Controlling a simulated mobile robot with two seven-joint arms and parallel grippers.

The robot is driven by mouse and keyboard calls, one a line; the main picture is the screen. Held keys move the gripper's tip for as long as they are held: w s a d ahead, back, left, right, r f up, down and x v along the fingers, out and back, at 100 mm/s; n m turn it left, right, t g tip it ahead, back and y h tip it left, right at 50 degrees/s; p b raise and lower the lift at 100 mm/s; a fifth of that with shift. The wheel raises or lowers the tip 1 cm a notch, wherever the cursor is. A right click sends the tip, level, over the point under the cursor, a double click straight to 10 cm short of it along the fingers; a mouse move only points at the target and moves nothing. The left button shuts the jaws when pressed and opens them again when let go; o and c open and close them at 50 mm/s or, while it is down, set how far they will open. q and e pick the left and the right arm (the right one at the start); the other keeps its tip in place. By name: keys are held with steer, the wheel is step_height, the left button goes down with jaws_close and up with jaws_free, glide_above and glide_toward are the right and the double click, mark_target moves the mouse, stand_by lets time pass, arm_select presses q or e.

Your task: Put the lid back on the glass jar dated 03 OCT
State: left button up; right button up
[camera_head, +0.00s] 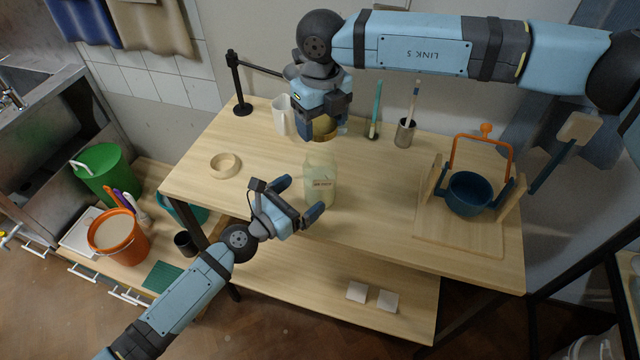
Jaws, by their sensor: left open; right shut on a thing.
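The glass jar (320,183) stands upright on the wooden table, pale inside, with a label bearing small reddish writing; I cannot read the date. My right gripper (325,131) is shut on a round tan lid (323,134) and holds it behind and above the jar, apart from its mouth as far as I can see. The gripper partly hides the lid. My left gripper (300,198) is open at the jar's front left, its fingers pointing toward the jar; I cannot tell whether they touch it.
A wooden ring (225,165) lies at the left of the table (380,215). A white pitcher (282,115), a black stand (238,85), a green brush (375,115) and a metal cup (405,133) stand behind. A blue pot (468,193) in a wooden frame occupies the right.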

mark_target(321, 152)
arm_select(q)
steer(key=shift+x, duration=2.8)
steer(key=c, duration=1.2)
steer(key=shift+c, duration=0.2)
arm_select(e)
steer(key=shift+f, duration=2.45)
steer(key=shift+f, duration=0.1)
steer(key=shift+f, duration=0.8)
steer(key=shift+f, duration=0.6)
